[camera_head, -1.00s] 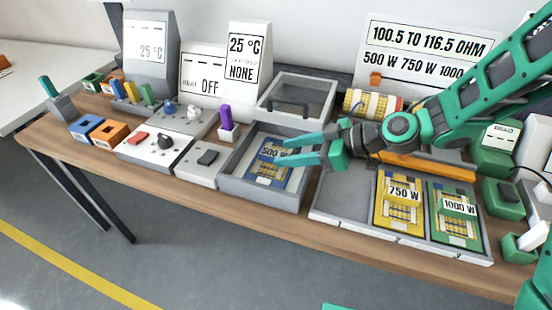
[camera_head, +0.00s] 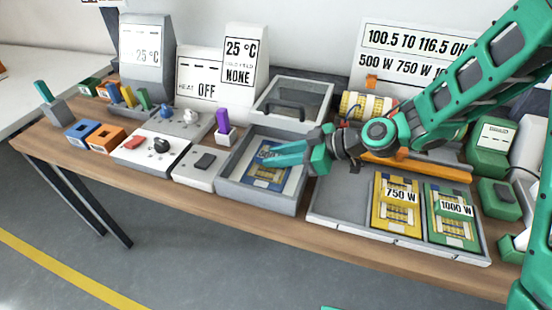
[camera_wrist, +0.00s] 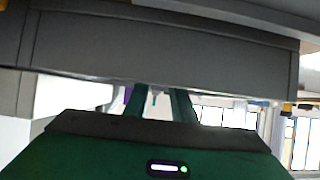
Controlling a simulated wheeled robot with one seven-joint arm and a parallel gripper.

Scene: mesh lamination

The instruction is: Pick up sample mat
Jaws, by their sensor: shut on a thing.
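The blue sample mat (camera_head: 266,181) lies in the open grey tray (camera_head: 256,200) near the middle of the table. Its gold pattern shows, and its white label is partly hidden by my fingers. My gripper (camera_head: 266,158) reaches in from the right, its green fingers close together and shut on the mat at its labelled part. In the wrist view my two fingers (camera_wrist: 158,102) run forward under a grey wall that hides their tips; the mat cannot be made out there.
A clear-windowed lid (camera_head: 292,100) stands open behind the tray. To the right, a grey rack holds a yellow 750 W mat (camera_head: 397,208) and a green 1000 W mat (camera_head: 452,217), with a bare slot (camera_head: 343,190) at its left. A switch box (camera_head: 203,168) adjoins the tray's left.

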